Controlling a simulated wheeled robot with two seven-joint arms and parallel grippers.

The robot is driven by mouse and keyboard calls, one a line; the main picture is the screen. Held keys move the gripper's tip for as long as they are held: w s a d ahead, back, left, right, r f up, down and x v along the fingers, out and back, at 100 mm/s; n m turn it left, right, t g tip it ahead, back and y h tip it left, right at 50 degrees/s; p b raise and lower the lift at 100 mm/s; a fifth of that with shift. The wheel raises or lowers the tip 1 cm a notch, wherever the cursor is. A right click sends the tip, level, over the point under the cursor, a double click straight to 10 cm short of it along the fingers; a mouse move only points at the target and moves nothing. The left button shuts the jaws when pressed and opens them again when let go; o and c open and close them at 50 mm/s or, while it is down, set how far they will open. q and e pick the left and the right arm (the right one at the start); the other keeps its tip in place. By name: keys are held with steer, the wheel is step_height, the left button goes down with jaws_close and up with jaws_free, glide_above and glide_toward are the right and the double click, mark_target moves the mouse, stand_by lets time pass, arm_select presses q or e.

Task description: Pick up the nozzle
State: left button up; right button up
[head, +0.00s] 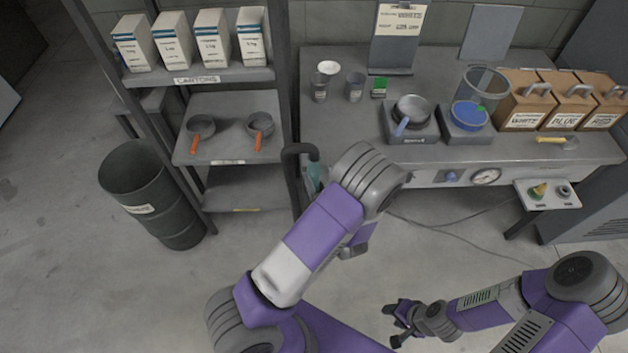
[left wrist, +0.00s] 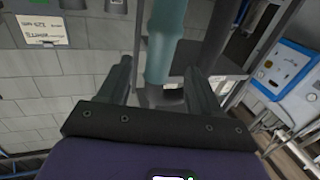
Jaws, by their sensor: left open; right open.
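The nozzle (head: 314,172) is a teal piece at the end of a dark curved hose, beside the right post of the shelf rack; my left arm partly covers it in the head view. In the left wrist view the teal nozzle (left wrist: 165,45) stands between the two fingers of my left gripper (left wrist: 157,68). The fingers are apart, with a gap visible on each side of it. In the head view my left gripper is hidden behind my arm. My right gripper (head: 395,324) is open and empty, low over the floor.
A shelf rack (head: 228,75) holds cartons and pans on the left. A grey bin (head: 150,195) stands beside it. A workbench (head: 340,130) with cups, scales and labelled boxes (head: 527,100) runs along the back right. A small side shelf (head: 548,203) juts from it. The floor between is mostly clear.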

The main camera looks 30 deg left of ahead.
mark_target(312, 158)
arm_select(q)
steer(key=x, duration=0.7)
steer(key=shift+w+b, duration=0.1)
steer(key=shift+b, duration=0.3)
steer(key=shift+c, duration=0.4)
steer(key=c, duration=1.1)
steer(key=shift+r, duration=0.15)
